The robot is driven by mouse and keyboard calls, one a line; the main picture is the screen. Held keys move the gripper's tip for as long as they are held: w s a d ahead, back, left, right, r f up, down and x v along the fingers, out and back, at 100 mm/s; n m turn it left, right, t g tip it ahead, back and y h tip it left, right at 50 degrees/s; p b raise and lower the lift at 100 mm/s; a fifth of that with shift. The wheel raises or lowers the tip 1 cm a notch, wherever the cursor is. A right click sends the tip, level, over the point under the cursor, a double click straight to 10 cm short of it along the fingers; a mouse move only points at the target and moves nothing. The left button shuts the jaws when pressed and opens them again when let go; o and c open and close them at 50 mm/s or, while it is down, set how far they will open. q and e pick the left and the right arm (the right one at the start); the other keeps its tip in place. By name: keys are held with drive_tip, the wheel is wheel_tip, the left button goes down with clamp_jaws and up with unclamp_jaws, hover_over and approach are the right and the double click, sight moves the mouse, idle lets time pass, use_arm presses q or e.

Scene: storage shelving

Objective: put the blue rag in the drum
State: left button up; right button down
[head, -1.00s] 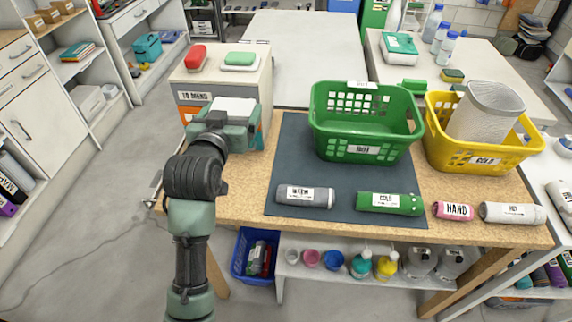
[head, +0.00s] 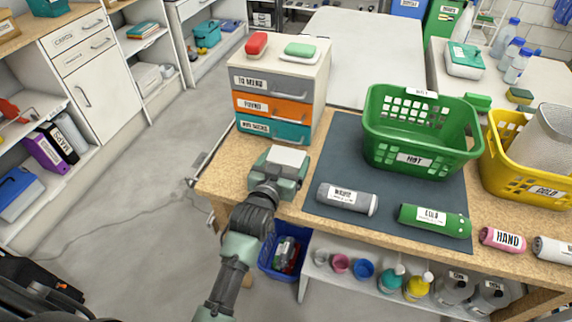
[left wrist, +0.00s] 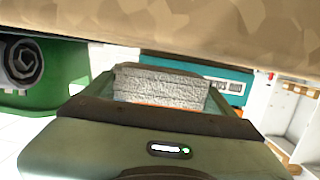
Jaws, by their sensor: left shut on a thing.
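My left gripper (head: 277,172) is at the front left edge of the workbench, in front of the drawer unit. It is shut on a pale, folded-looking piece (head: 287,157). In the left wrist view this piece (left wrist: 160,84) looks grey-white and textured, beyond the gripper body. I see no clearly blue rag, and I cannot tell whether the held piece is the rag. I cannot make out a drum in either view. My right gripper is not in view.
The workbench (head: 222,182) holds a drawer unit (head: 270,82), a green HOT basket (head: 420,140), a yellow COLD basket (head: 512,172) and several rolled cloths, including a grey one (head: 346,198) and a green one (head: 434,220). A blue crate (head: 273,262) stands below.

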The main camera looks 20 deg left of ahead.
use_arm(q)
drive_tip(key=shift+f, duration=0.9)
drive_tip(key=shift+f, duration=0.15)
drive_tip(key=o, duration=1.3)
